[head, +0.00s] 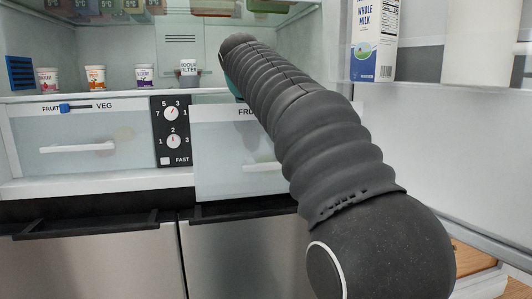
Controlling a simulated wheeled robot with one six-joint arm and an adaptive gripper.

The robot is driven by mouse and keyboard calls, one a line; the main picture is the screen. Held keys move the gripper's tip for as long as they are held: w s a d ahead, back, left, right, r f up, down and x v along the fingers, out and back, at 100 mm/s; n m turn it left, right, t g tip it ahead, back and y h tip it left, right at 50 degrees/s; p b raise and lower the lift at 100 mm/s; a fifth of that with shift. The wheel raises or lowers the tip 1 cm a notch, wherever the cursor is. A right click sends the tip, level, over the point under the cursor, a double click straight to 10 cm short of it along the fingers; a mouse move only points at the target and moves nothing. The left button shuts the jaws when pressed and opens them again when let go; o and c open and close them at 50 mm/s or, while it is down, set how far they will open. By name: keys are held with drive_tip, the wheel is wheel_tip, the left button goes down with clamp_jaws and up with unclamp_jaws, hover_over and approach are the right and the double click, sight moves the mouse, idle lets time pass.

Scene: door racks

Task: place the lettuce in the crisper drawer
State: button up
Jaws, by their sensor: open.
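No lettuce can be made out in the head view. Two crisper drawers with pale translucent fronts sit low in the open fridge. The left drawer (85,160) looks closed and carries a FRUIT/VEG slider (64,107); faint coloured shapes show through its front. The right drawer (222,170) seems to stand further forward, as if pulled out; my dark ribbed arm covers part of its front and handle. My arm reaches up and left into the fridge above this drawer. My gripper is hidden behind the arm; only a teal bit shows beneath its far end.
A dial panel (174,132) sits between the drawers. Several small cups, including an odour filter (188,68), stand on the shelf (110,97) above. The open door at right holds a milk carton (375,40) and a white container (476,42).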

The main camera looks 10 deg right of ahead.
drive_tip(key=p+v, duration=0.3)
drive_tip(key=v, duration=0.5)
drive_tip(key=shift+r, duration=0.35)
drive_tip(key=shift+w+d+r, duration=0.1)
drive_tip(key=shift+w, duration=0.05)
idle(0.9)
